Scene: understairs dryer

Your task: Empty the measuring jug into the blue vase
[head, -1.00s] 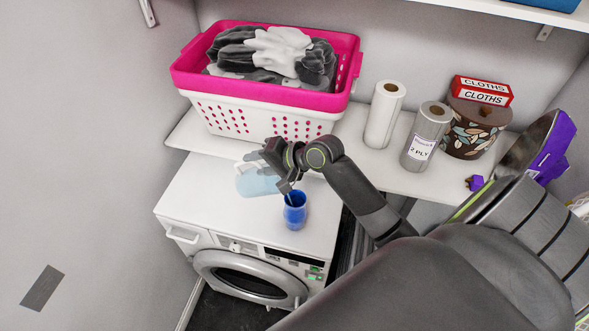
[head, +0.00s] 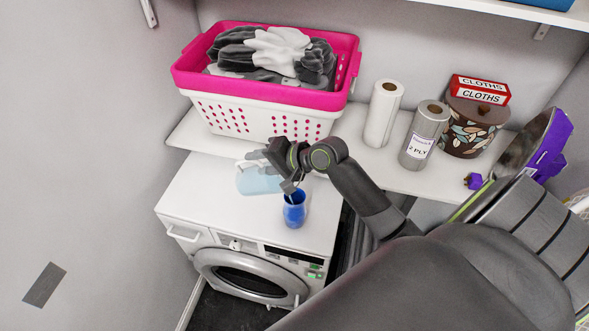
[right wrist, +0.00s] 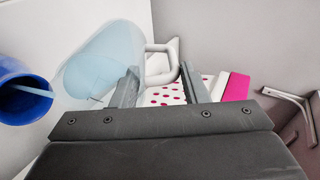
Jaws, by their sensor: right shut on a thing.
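The clear measuring jug (head: 260,181) holds light blue liquid and is tilted above the white dryer top. It also shows in the right wrist view (right wrist: 98,64), with its mouth toward the blue vase (right wrist: 22,82). A thin pale stream runs from the jug into the vase's mouth. In the head view the vase (head: 294,210) stands upright on the dryer near its right side. My right gripper (head: 262,156) is shut on the jug's handle (right wrist: 164,62), with the fingers (right wrist: 158,86) either side of it. The liquid level inside the vase is hidden. My left gripper is not in view.
A pink and white laundry basket (head: 262,114) stands on the shelf behind the dryer (head: 190,205). Paper rolls (head: 383,115) and a leaf-patterned pot (head: 468,135) with a red cloths box (head: 480,90) stand to the right. The dryer's front left top is clear.

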